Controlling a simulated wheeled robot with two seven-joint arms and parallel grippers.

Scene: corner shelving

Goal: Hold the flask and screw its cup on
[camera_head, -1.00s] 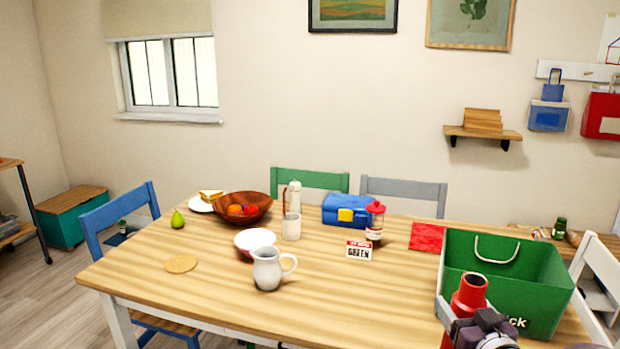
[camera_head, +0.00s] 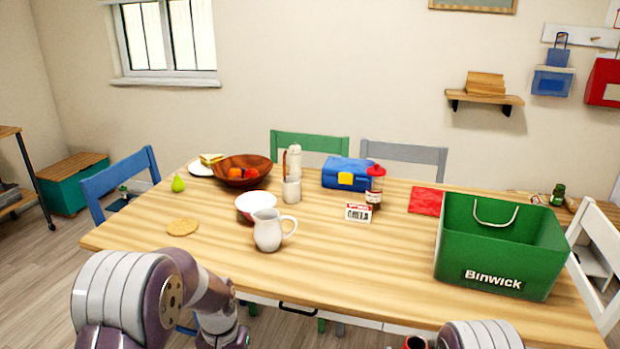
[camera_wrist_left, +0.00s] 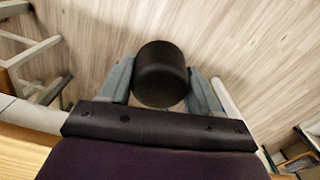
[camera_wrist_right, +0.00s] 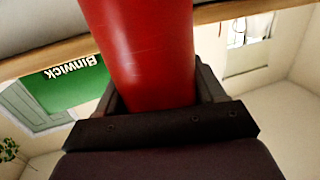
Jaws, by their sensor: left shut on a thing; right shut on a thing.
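The flask (camera_wrist_right: 140,45) is a smooth red cylinder in the right wrist view. My right gripper (camera_wrist_right: 156,84) is shut on it, a finger on each side. The cup (camera_wrist_left: 160,75) is a black, rounded cylinder in the left wrist view. My left gripper (camera_wrist_left: 160,88) is shut on it, a finger on each side. The cup is not visible in the head view. The frames do not show the flask and cup together, and the cup's opening is hidden.
The wooden table (camera_head: 340,270) carries a green Binwick bin (camera_head: 500,245) at the right. A white jug (camera_head: 268,232), a bowl (camera_head: 255,205) and a small sign (camera_head: 358,212) stand mid-table. The table's near edge lies close to my arms.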

